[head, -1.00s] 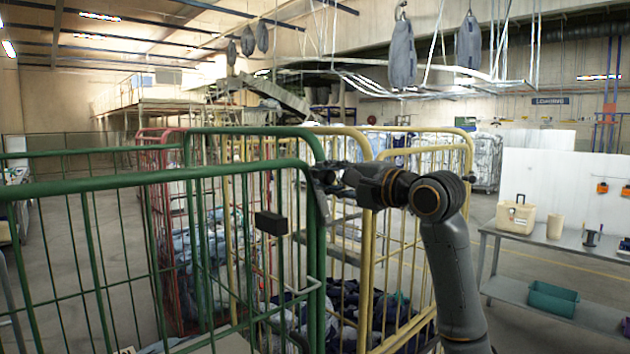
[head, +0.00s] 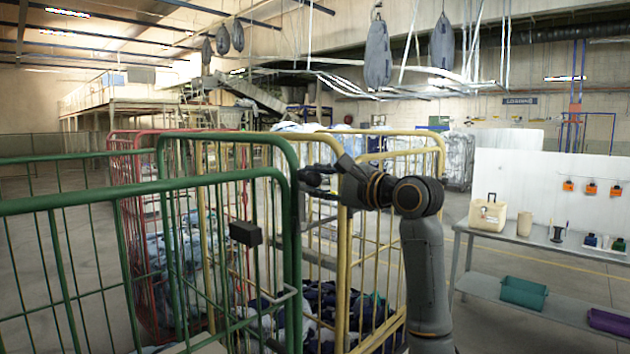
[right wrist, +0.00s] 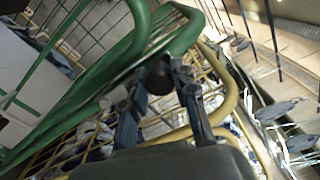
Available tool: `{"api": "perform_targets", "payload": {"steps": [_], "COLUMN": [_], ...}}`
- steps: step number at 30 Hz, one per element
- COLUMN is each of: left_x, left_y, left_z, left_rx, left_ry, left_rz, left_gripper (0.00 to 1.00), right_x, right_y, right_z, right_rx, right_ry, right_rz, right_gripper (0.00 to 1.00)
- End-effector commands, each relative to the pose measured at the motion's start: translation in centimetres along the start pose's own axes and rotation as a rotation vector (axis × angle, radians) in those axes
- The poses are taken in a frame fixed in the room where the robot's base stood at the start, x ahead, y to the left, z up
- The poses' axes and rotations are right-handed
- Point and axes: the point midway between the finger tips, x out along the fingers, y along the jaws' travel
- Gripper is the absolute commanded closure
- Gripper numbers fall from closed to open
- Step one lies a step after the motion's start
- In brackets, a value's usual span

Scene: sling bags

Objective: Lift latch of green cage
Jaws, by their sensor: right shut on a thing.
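The green cage (head: 275,172) fills the left of the head view, and its tubes also cross the upper left of the right wrist view (right wrist: 125,55). A black box (head: 245,233) is fixed to its bars. My right gripper (head: 308,180) is at the upper corner post of the green cage. In the right wrist view the fingers (right wrist: 160,98) stand on either side of a dark latch piece (right wrist: 158,75) by the green tubes, and they are shut on it. Its lower part is partly hidden in the head view. My left gripper is not in view.
A yellow cage (head: 345,250) with dark bags stands close behind and right of the green cage. A red cage (head: 120,200) stands behind it. A workbench (head: 590,250) with a beige case (head: 487,213) is at the right, with open floor before it.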

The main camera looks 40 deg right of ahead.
Motion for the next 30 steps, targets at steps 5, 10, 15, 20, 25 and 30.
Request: {"api": "perform_targets", "payload": {"steps": [5,10,15,20,25,30], "left_x": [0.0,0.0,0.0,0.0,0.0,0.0], "left_y": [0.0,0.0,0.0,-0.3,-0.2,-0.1], "left_z": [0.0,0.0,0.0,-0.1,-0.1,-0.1], "left_rx": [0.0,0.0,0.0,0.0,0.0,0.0], "left_ry": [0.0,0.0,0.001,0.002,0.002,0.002], "left_rz": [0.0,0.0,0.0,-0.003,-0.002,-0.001], "left_gripper": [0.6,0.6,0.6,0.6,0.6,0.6], "right_x": [0.0,0.0,0.0,-0.5,-3.1,-6.9], "right_y": [0.0,0.0,0.0,-0.1,-0.1,-0.1], "right_z": [-0.1,-0.1,0.0,-0.1,-0.1,-0.2], "right_rx": [0.004,0.002,0.001,0.0,-0.002,-0.001], "right_ry": [0.001,0.001,0.001,0.001,0.003,0.004], "right_rz": [-0.001,-0.001,-0.001,-0.001,-0.002,-0.003], "right_gripper": [0.71,0.49,0.49,0.49,0.49,0.49]}}
